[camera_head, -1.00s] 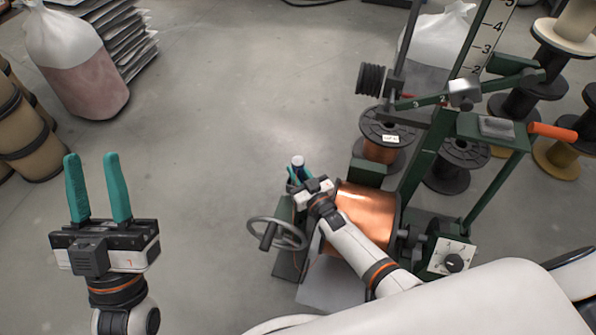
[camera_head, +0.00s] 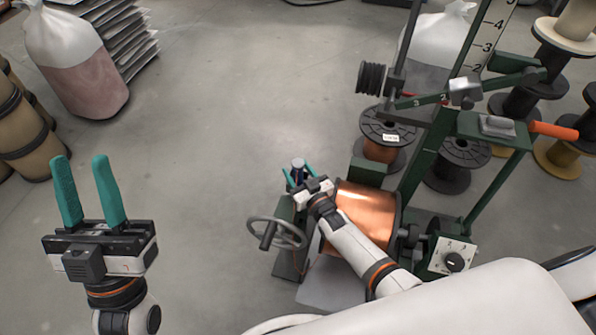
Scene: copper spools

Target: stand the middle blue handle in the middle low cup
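My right gripper (camera_head: 300,172) is at the green stand beside the copper spool, its teal fingers apart. Between and just beyond the fingertips stands a small thing with a round grey top (camera_head: 298,163) and a dark blue side, seemingly the blue handle. It is too small to tell whether the fingers touch it. The low cups cannot be made out; the gripper and stand hide what is under the handle. My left gripper (camera_head: 85,190) is open and empty over the bare floor at the left, fingers pointing away from me.
A copper spool (camera_head: 366,208) lies in the green winding machine, right of my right gripper. A handwheel (camera_head: 276,233) stands close in front. The machine's post (camera_head: 425,160) rises behind, with black spools (camera_head: 458,165) around it. The floor at centre left is clear.

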